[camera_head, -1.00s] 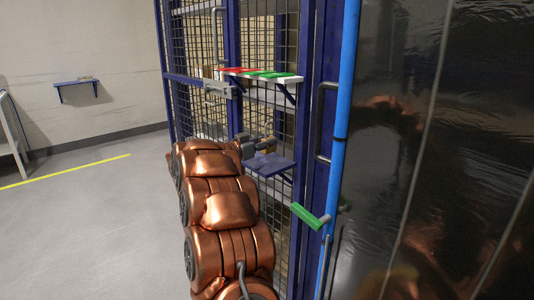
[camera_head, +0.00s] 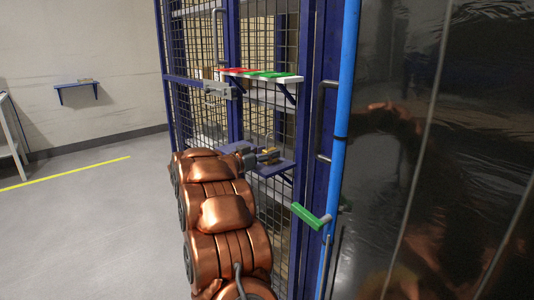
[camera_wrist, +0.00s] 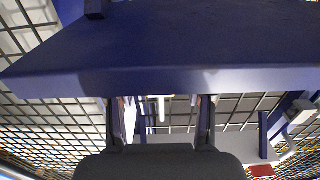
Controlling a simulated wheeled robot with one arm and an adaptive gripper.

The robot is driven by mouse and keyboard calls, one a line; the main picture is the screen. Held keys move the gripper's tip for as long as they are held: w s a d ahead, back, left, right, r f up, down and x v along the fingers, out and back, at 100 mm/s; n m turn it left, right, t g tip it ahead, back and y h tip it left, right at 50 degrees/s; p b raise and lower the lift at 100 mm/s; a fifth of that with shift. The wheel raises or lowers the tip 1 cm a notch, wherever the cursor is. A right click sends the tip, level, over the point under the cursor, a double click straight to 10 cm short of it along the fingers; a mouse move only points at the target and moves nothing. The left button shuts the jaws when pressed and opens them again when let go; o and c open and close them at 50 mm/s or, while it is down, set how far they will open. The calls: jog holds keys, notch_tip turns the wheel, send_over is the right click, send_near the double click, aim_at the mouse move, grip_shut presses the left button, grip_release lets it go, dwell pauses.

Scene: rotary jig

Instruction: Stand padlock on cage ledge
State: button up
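The brass padlock (camera_head: 269,152) is at the tip of my gripper (camera_head: 258,155) in the head view, low over the blue cage ledge (camera_head: 274,171). My gripper seems shut on it, with the fingers apart around its body. I cannot tell whether the padlock touches the ledge. In the wrist view the ledge (camera_wrist: 170,75) fills the top and hides the fingertips and the padlock. The lower parts of both gripper fingers (camera_wrist: 162,120) show, with a gap between them.
A white shelf with red and green areas (camera_head: 262,75) is fixed above the ledge. Mesh cage panels (camera_head: 262,118) stand behind the ledge. A green handle (camera_head: 310,215) and a blue pole (camera_head: 342,110) are to the right. Floor at left is clear.

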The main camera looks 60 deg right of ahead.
jog(key=shift+r, duration=0.15)
jog(key=shift+w+a, duration=0.15)
jog(key=shift+a, duration=0.25)
jog(key=p+v, duration=0.1)
jog(key=v, duration=1)
jog(key=shift+w+a, duration=0.1)
jog(key=shift+a, duration=0.05)
